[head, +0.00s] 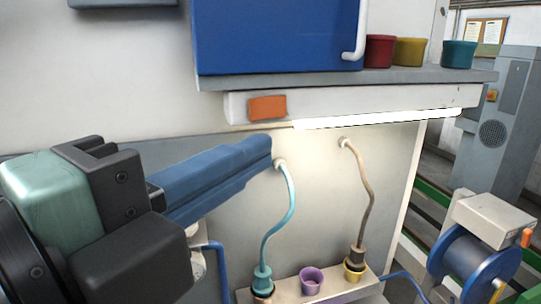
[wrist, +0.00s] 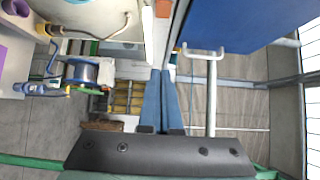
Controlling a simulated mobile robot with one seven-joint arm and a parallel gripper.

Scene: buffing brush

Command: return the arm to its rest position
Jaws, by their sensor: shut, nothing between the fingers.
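My gripper (head: 262,150) reaches in from the left in the head view, its long blue fingers pointing right and slightly up. The fingers lie together with nothing between them. In the wrist view its fingertips (wrist: 160,73) also meet at the middle of the picture. In the head view the fingertips overlap the pale wall panel, close to the top of a teal cable (head: 292,205); I cannot tell whether they touch.
A blue cabinet (head: 275,35) with a white handle stands above a shelf (head: 300,79) holding red, yellow and teal cups. A brown cable (head: 366,200) and a purple cup (head: 311,280) are below. A blue spool (head: 470,265) stands right.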

